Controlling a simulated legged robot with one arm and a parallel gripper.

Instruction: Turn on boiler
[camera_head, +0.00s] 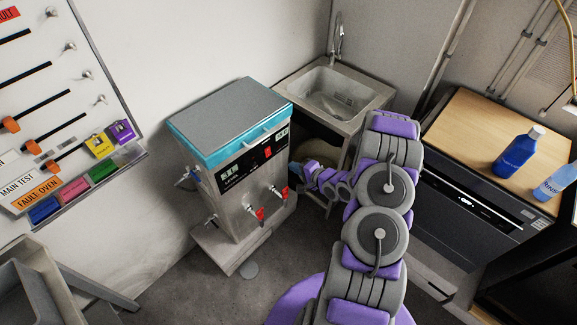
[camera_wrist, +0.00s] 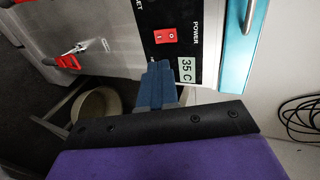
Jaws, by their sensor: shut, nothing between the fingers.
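The boiler (camera_head: 240,165) is a steel box with a teal-edged lid, standing near the wall left of my arm in the head view. Its dark front panel carries a red power switch (camera_head: 267,152). In the wrist view the red switch (camera_wrist: 166,36) shows beside the word POWER, with a "35 C" display (camera_wrist: 186,69) near it. My gripper (camera_wrist: 157,68) is shut and empty, its blue-grey fingers in front of the panel, close to the switch and display. The fingers appear apart from the switch; exact depth cannot be told.
Red-handled taps (camera_head: 260,214) stick out from the boiler's lower front. A sink (camera_head: 335,92) stands behind, to the right. A wooden-topped counter (camera_head: 480,125) with blue bottles is at the right. A labelled board (camera_head: 60,110) hangs at the left. Cables (camera_wrist: 300,118) lie beside the wall.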

